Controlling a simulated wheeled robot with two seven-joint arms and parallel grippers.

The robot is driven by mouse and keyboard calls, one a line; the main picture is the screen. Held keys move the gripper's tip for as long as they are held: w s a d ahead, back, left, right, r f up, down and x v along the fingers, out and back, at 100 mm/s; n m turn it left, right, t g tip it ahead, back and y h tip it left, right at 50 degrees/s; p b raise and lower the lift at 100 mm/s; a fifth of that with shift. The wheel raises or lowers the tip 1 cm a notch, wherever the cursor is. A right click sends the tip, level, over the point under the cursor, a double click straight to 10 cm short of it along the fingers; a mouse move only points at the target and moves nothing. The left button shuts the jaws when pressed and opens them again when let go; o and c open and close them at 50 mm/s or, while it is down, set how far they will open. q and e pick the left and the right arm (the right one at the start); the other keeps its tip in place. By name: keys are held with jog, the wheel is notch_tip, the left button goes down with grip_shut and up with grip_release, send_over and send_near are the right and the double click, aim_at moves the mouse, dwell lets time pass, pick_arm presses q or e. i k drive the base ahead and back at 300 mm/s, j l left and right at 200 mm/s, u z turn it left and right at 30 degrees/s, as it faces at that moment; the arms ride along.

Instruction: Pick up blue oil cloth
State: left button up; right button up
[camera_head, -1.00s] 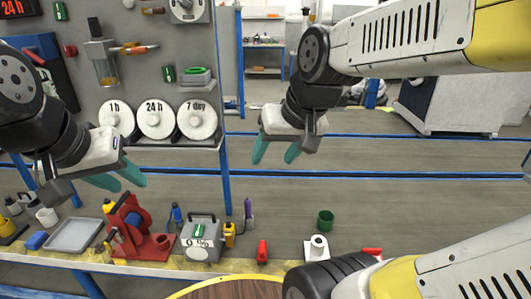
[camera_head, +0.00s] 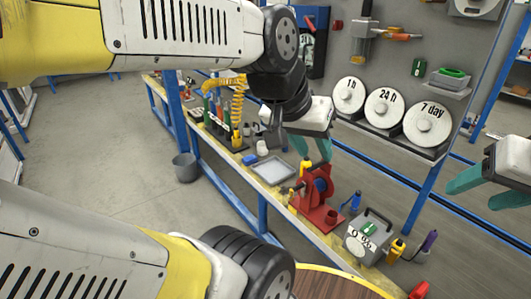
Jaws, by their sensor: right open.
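A small folded-looking blue item (camera_head: 249,160), possibly the blue oil cloth, lies on the bench at the left end of a grey tray (camera_head: 270,170). Its material is too small to tell. My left gripper (camera_head: 329,155) hangs in the air with its teal fingers apart and empty, up and to the right of the blue item in the picture. My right gripper (camera_head: 489,187) is at the right edge, open and empty, well away from the blue item.
A red reel stand (camera_head: 317,194) and a grey box (camera_head: 367,236) stand on the bench right of the tray. White bottles, bottles in a rack and a yellow coiled hose (camera_head: 238,95) are behind. A bin (camera_head: 186,167) stands on the floor. A tool board hangs behind.

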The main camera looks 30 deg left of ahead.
aim_at(251, 159)
jog(key=u, duration=1.2)
